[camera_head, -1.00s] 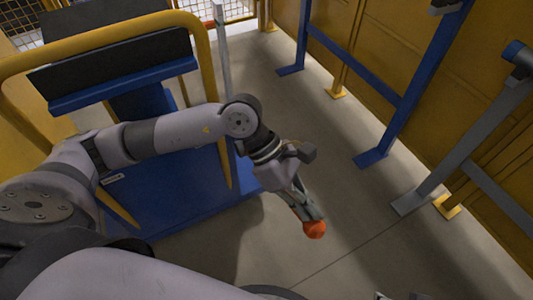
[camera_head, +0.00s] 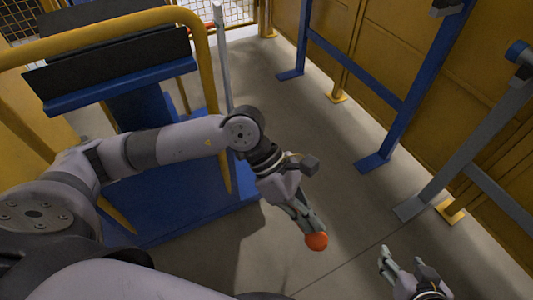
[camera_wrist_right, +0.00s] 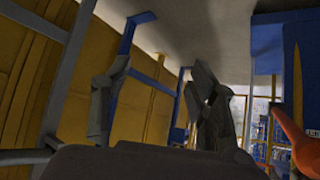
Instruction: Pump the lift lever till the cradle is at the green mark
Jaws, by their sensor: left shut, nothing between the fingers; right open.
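The lift lever's orange-red round knob (camera_head: 316,241) shows just beyond the fingertips of my left gripper (camera_head: 309,220). That gripper points down and is shut with nothing between its fingers; whether it touches the knob I cannot tell. An orange-red part (camera_wrist_right: 292,138), probably the lever, shows at the right edge of the right wrist view. The cradle (camera_head: 115,65), with dark pads on a blue support, stands at the upper left. My right gripper (camera_head: 402,262) is open and empty at the lower right, apart from the knob. I see no green mark.
A yellow tube rail (camera_head: 110,34) arches over the cart's blue base (camera_head: 180,205). A grey upright post (camera_head: 222,60) stands behind it. Blue and grey frames (camera_head: 400,115) line the yellow wall at right. The floor between is clear.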

